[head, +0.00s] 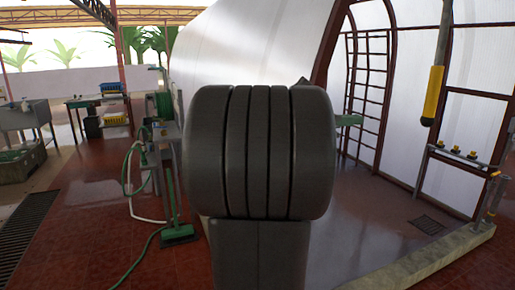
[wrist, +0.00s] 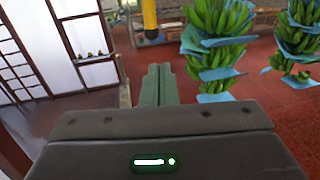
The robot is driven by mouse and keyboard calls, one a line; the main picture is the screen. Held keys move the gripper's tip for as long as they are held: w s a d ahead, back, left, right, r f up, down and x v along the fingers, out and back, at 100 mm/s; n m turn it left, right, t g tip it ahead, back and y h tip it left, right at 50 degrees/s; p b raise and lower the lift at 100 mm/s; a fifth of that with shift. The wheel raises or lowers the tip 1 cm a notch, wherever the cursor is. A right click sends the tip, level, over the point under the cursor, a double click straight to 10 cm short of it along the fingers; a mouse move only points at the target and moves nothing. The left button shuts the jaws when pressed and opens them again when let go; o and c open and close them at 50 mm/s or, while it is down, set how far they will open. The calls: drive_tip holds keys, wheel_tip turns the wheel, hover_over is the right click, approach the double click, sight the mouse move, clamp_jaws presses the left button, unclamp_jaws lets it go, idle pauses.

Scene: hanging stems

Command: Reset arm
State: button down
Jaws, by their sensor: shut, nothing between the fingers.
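My gripper (wrist: 158,72) shows in the wrist view, its two green-grey fingers side by side and closed together with nothing between them. The fingers point away over a red floor, left of the hanging banana bunches and apart from them. In the head view, my own dark grey arm links fill the middle and hide what is behind them. A small green piece sticks out to the right of the arm there; I cannot tell if it is a fingertip.
Green banana bunches with blue sheets (wrist: 213,45) hang at right in the wrist view. A yellow hanging cylinder (head: 433,95) is at right in the head view, above a low kerb (head: 425,262). A green broom (head: 178,234) stands left of my arm. Open red floor (head: 85,215) lies at left.

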drive_tip(key=shift+s+a, duration=0.25)
drive_tip(key=shift+a, duration=1)
drive_tip(key=shift+s+a, duration=0.25)
drive_tip(key=shift+a, duration=0.95)
drive_tip(key=shift+f, duration=0.1)
